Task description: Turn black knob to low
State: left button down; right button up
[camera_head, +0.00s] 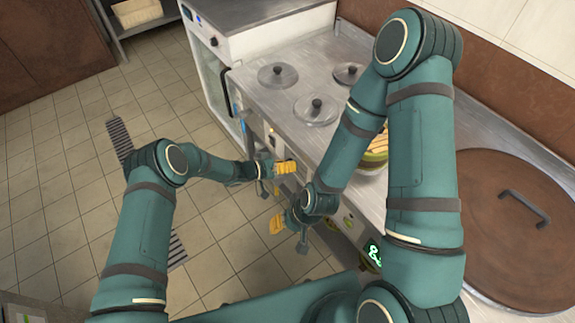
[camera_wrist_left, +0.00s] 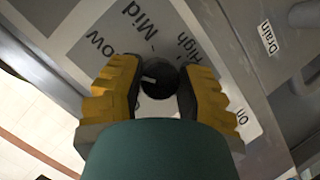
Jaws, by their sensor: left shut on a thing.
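The black knob (camera_wrist_left: 159,81) sits on a grey control panel (camera_wrist_left: 85,35) in the left wrist view. A short white mark on its face lies on the picture's left side. Printed labels around it read Low, Mid, High and On. My left gripper (camera_wrist_left: 158,95) has its yellow fingers on both sides of the knob and is shut on it. In the head view my left gripper (camera_head: 284,167) is at the front of the steel counter, and the knob is hidden there. My right gripper (camera_head: 288,230) hangs lower, in front of the counter; its finger gap is unclear.
Several round lids (camera_head: 316,108) with black handles sit on the steel counter (camera_head: 262,90). A large brown lid (camera_head: 510,230) is at right. A green digital display (camera_head: 373,252) is on the counter front. Tiled floor (camera_head: 60,200) is open at left.

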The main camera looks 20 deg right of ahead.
pick_arm(q)
jog(key=c, duration=0.5)
grip_release()
jog(key=shift+d, duration=0.15)
jog(key=shift+c, duration=0.2)
jog(key=v, duration=1.2)
